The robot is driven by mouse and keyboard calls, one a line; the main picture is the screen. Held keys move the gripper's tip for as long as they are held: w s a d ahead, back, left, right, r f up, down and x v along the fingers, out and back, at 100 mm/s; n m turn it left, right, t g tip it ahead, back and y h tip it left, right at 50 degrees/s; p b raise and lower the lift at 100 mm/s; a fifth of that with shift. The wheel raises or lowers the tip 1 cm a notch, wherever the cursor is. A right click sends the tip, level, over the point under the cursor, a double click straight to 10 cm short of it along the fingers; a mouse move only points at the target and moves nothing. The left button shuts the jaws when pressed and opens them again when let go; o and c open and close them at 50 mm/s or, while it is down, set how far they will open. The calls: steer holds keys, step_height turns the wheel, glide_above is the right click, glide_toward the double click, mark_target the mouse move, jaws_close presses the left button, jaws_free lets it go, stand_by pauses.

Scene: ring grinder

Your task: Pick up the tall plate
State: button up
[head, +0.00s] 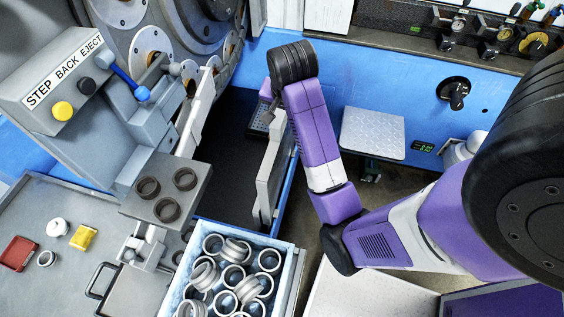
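A tall, light grey plate (267,180) stands upright beside the blue panel edge, left of my forearm in the head view. Its upper end is close to my wrist. My gripper (270,114) is mostly hidden behind my arm. Only small dark parts show near the plate's top, and I cannot tell whether the fingers touch it or how far apart they are. A second tall light plate (197,112) stands further left against the grey machine fixture.
A blue-rimmed bin (288,262) of metal rings stands at the bottom centre. A grey block (165,188) with three dark rings is to its left. A tread-plate step (372,133) is right of my arm. The control box (60,80) is at upper left.

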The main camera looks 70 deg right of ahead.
jaws_close()
stand_by(1.1)
steer(key=shift+r, duration=0.1)
